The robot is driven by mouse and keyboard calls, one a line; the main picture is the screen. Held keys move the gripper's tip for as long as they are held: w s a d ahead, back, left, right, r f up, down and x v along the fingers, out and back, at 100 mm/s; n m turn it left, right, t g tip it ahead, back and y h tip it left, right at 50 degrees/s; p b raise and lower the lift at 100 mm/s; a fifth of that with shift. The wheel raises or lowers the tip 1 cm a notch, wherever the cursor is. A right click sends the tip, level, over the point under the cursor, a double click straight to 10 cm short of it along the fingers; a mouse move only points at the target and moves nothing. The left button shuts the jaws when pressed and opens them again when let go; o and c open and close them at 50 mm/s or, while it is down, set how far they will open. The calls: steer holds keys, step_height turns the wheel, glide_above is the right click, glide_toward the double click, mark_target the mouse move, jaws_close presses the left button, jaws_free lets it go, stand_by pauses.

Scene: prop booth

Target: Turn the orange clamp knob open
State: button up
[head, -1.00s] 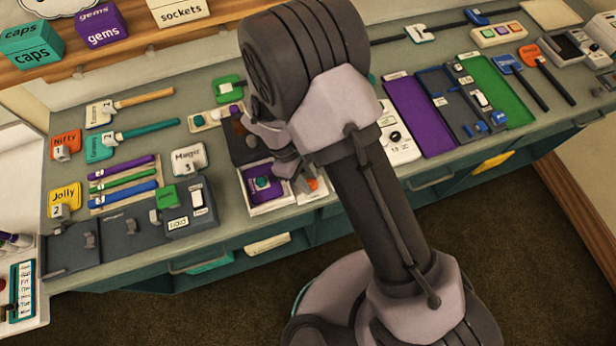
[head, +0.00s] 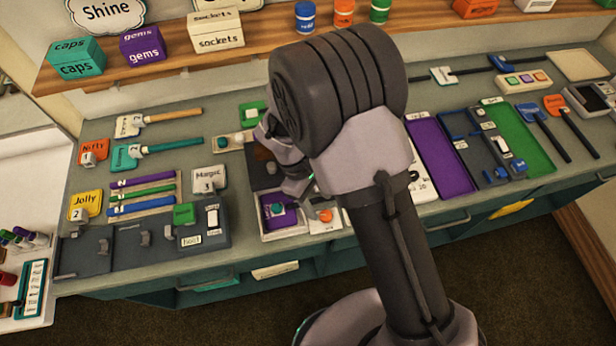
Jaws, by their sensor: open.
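The orange clamp knob (head: 325,215) sits on a small pale plate near the front edge of the bench. It is in clear sight just below my gripper in the head view. My gripper (head: 308,200) hangs above and slightly left of the knob, partly hidden behind my own wrist. Its jaws are open and appear empty, and I cannot tell their exact height above the knob.
Left of the knob is a white-rimmed purple tray (head: 279,213) with a teal knob. A dark panel (head: 262,167) lies behind it. A grey switch box (head: 203,227) stands further left. A purple mat (head: 440,155) lies to the right.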

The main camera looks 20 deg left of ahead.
steer(key=p+v, duration=0.2)
steer(key=v, duration=1.1)
